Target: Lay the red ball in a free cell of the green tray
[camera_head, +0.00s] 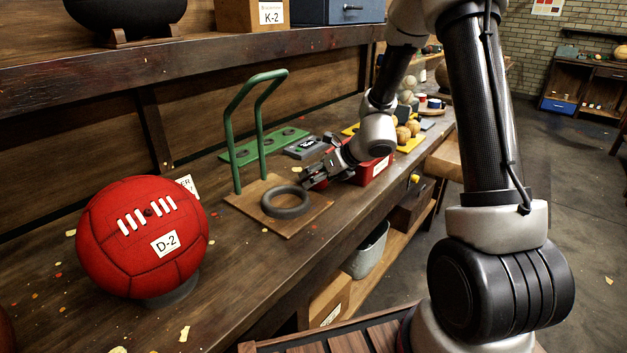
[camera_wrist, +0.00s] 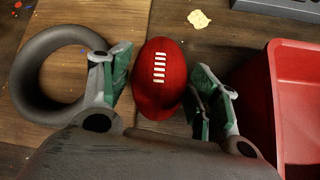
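A small red ball (camera_wrist: 160,78) with white lacing lies between the fingers of my gripper (camera_wrist: 161,85) in the wrist view. Narrow gaps show between the ball and both green finger pads, so the gripper looks open around it. In the head view my gripper (camera_head: 312,176) is low over the bench, between the ring board and the red bin, and hides much of the ball. The green tray (camera_head: 243,154) lies flat behind the green hoop frame, with round cells along it. The cells I can make out look empty; the hoop posts cover part of the tray.
A wooden board (camera_head: 310,208) carries a dark ring (camera_head: 286,202) and the tall green hoop frame (camera_head: 236,130), left of my gripper. A red bin (camera_head: 376,170) is close on the right. A large red ball (camera_head: 140,262) marked D-2 stands at front left.

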